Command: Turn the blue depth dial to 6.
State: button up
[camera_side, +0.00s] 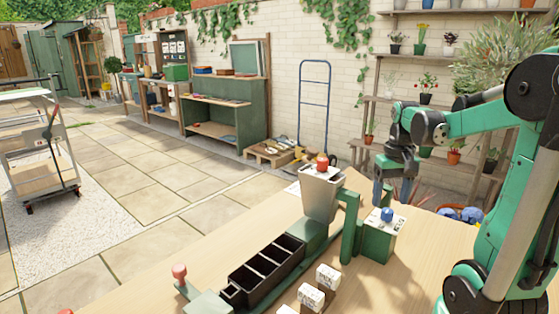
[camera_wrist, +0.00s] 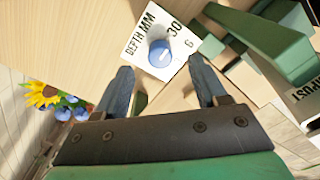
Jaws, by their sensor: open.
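The blue depth dial (camera_side: 387,214) sits on a white plate on top of a green box (camera_side: 376,243) in the side view. In the wrist view the dial (camera_wrist: 159,52) is a round blue knob with a pale mark, whose exact direction I cannot tell. The white plate (camera_wrist: 143,58) around it reads "DEPTH MM", with 30 and 6 printed beside the knob. My gripper (camera_side: 391,200) is above the dial, pointing down. In the wrist view my gripper (camera_wrist: 161,72) is open, and the dial appears between and just beyond the fingertips, apparently untouched.
A grey hopper (camera_side: 320,195) with a red knob stands left of the dial box, beside a green post (camera_side: 350,225). A black compartment tray (camera_side: 265,268) and white labelled blocks (camera_side: 311,296) lie nearer the front. Sunflowers (camera_wrist: 42,95) show at left in the wrist view.

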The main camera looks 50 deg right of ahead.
aim_at(387, 215)
jog(key=shift+f, duration=1.45)
grip_shut()
jog(key=m, duration=0.8)
jog(key=shift+m, duration=0.3)
